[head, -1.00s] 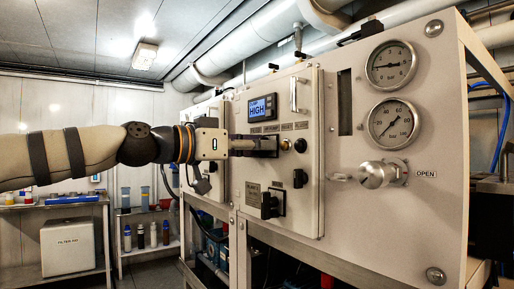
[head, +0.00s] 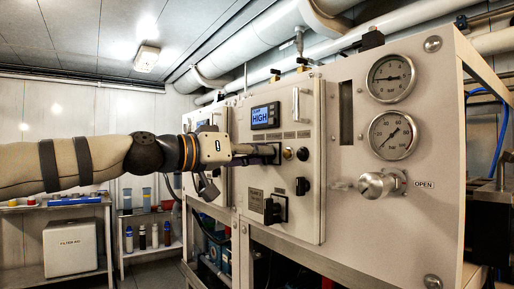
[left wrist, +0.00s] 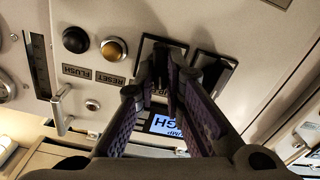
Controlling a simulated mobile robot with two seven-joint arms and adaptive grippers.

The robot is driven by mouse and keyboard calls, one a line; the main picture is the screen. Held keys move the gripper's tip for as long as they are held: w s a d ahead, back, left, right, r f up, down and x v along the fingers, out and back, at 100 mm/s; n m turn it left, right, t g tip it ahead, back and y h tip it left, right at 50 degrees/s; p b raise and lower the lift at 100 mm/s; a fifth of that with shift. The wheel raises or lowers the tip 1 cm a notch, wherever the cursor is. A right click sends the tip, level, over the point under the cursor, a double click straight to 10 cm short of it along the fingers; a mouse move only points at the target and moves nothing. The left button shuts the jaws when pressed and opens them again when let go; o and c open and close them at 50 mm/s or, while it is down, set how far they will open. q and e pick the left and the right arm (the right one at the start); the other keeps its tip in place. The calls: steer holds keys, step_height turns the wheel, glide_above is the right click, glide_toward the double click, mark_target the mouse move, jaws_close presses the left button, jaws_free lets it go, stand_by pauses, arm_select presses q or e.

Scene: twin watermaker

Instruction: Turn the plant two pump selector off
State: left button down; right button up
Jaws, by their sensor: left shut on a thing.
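The panel (head: 290,225) carries a lit display (head: 265,115) reading HIGH. My left gripper (head: 272,153) reaches in from the left below the display. In the left wrist view, its two fingers (left wrist: 163,75) are shut on a black selector handle (left wrist: 161,52) on a dark square plate. A second black selector plate (left wrist: 213,75) sits just right of it there, untouched. The handle's setting is hidden by the fingers, and I cannot read its plate label. My right gripper is not in view.
Beside the held selector are an amber RESET button (left wrist: 113,48) and a black FLUSH button (left wrist: 76,39). A metal handle (head: 296,104) stands out above. A lower black switch (head: 275,208), two gauges (head: 391,78) and a knob marked OPEN (head: 378,185) are also on the front.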

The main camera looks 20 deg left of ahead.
arm_select(q)
steer(key=n, duration=0.2)
steer(key=n+p, duration=0.1)
steer(key=n, duration=0.2)
steer(key=n+p, duration=0.1)
steer(key=n, duration=0.2)
steer(key=shift+d+f, duration=0.15)
steer(key=shift+f, duration=0.15)
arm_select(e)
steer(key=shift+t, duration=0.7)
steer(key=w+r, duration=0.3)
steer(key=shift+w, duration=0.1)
arm_select(q)
steer(key=shift+n, duration=0.5)
steer(key=c, duration=1.7)
jaws_free()
steer(key=shift+r, duration=0.1)
steer(key=v, duration=1.2)
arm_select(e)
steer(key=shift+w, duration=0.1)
